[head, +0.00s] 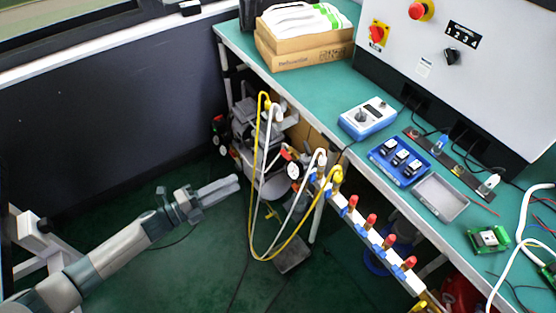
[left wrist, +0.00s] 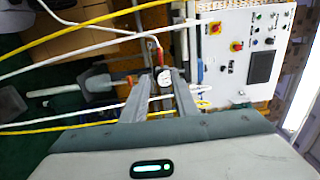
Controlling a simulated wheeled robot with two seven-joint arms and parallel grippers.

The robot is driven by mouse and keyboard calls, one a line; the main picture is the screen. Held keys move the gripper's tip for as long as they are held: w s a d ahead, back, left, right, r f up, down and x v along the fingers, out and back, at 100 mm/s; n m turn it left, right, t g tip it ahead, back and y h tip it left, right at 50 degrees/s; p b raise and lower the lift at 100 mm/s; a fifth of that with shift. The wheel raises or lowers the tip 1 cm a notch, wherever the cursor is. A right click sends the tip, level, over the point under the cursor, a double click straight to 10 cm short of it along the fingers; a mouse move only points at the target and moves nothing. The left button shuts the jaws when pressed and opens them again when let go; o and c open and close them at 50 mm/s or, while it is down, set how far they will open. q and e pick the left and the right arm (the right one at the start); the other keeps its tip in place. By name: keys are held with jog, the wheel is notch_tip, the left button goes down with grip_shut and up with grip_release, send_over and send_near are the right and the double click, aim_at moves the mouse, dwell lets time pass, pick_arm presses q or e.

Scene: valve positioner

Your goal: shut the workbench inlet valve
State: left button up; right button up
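A red-handled valve (head: 288,155) with a round white gauge (head: 294,170) sits by the bench's front leg, next to yellow and white hoses. I cannot tell for sure that it is the inlet valve. In the left wrist view its red handle (left wrist: 157,46) and the gauge (left wrist: 165,78) appear beyond and between my fingertips. My left gripper (head: 235,182) is open and empty, reaching in from the left, short of the valve and hoses. The left wrist view shows a gap between its fingers (left wrist: 160,88). My right gripper is not in view.
Yellow (head: 254,190) and white hoses hang in loops between my gripper and the valve. A manifold (head: 368,239) with several red-capped fittings runs along the bench front. The green workbench (head: 300,88) carries boxes, a blue device (head: 368,117) and trays. Equipment stands under the bench.

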aim_at(284, 156)
pick_arm(q)
jog(key=shift+w+d, duration=0.1)
jog(key=shift+d, duration=0.05)
